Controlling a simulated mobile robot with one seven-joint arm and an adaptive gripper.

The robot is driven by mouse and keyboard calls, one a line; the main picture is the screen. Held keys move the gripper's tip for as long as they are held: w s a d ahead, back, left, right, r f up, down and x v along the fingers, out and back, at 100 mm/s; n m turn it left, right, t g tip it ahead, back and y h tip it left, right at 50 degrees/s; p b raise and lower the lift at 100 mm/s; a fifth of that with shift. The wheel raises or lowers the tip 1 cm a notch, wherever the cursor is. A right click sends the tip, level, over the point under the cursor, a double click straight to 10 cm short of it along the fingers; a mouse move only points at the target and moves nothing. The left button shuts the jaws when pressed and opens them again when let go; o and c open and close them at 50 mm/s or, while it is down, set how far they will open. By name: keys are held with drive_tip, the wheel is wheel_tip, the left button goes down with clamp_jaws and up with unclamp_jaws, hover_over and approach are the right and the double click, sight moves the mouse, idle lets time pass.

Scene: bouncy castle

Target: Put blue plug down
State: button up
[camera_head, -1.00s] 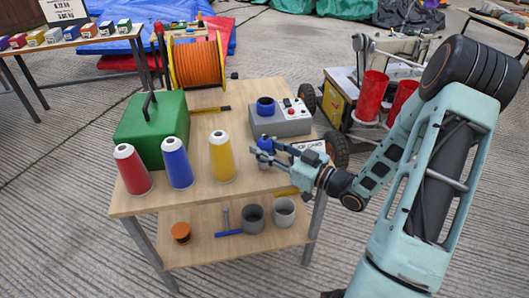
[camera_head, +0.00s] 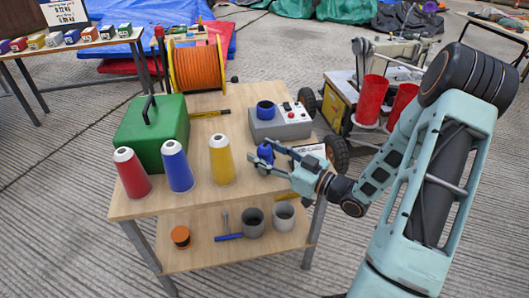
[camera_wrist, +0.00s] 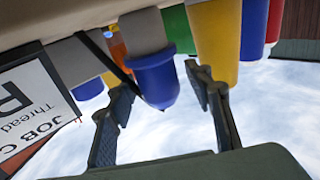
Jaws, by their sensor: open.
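The blue plug (camera_head: 265,153) is upright at the right side of the table top, in front of the grey control box. In the wrist view, which is upside down, the blue plug (camera_wrist: 155,78) shows a rounded blue end and a grey part. My gripper (camera_head: 264,156) is around it with its jaws open. In the wrist view the fingers of my gripper (camera_wrist: 160,100) stand on either side of the plug, with a gap visible on both sides. The plug's base on the table is not clearly visible.
A yellow cone (camera_head: 221,160), a blue cone (camera_head: 177,167) and a red cone (camera_head: 131,174) stand left of my gripper. A job card (camera_head: 309,152) is close to my gripper's right. A green case (camera_head: 152,133) stands behind the cones.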

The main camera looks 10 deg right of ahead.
drive_tip(key=p+v, duration=0.2)
drive_tip(key=v, duration=1)
drive_tip(key=shift+p, duration=0.35)
